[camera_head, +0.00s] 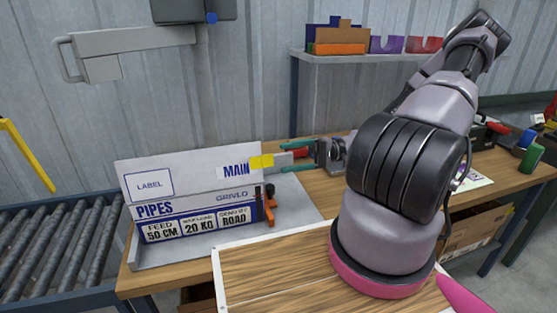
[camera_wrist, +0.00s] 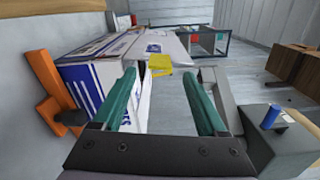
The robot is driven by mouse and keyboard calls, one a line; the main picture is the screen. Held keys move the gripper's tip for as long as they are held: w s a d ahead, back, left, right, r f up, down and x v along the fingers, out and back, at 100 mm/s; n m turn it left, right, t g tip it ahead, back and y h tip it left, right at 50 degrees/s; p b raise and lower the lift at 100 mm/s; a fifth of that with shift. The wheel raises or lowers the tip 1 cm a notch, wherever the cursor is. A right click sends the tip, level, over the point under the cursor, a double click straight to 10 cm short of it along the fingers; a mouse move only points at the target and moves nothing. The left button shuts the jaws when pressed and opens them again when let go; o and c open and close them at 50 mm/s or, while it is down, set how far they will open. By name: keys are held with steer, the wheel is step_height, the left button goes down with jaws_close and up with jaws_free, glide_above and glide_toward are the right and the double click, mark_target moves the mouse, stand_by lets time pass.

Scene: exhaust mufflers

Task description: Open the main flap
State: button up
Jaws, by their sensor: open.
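A white carton marked PIPES (camera_head: 195,208) stands on a grey tray. Its pale upper panel, the main flap (camera_head: 205,176), carries a label box and the word MAIN. A yellow tab (camera_head: 261,161) sits at the flap's right end. My gripper (camera_head: 288,157) is open just right of the carton, its teal fingers pointing at the tab. In the wrist view the carton (camera_wrist: 92,88) is on the left, and the yellow tab (camera_wrist: 159,62) shows beyond and between the fingertips (camera_wrist: 159,73). The fingers appear apart from the tab.
An orange clamp (camera_head: 269,204) stands at the carton's right front, also at left in the wrist view (camera_wrist: 47,82). A grey block with a blue knob (camera_wrist: 270,116) is close on the wrist view's right. A shelf (camera_head: 350,58) with coloured bins hangs behind. Rollers (camera_head: 60,245) lie at left.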

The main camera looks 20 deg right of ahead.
steer(key=d, duration=0.6)
steer(key=shift+d, duration=0.35)
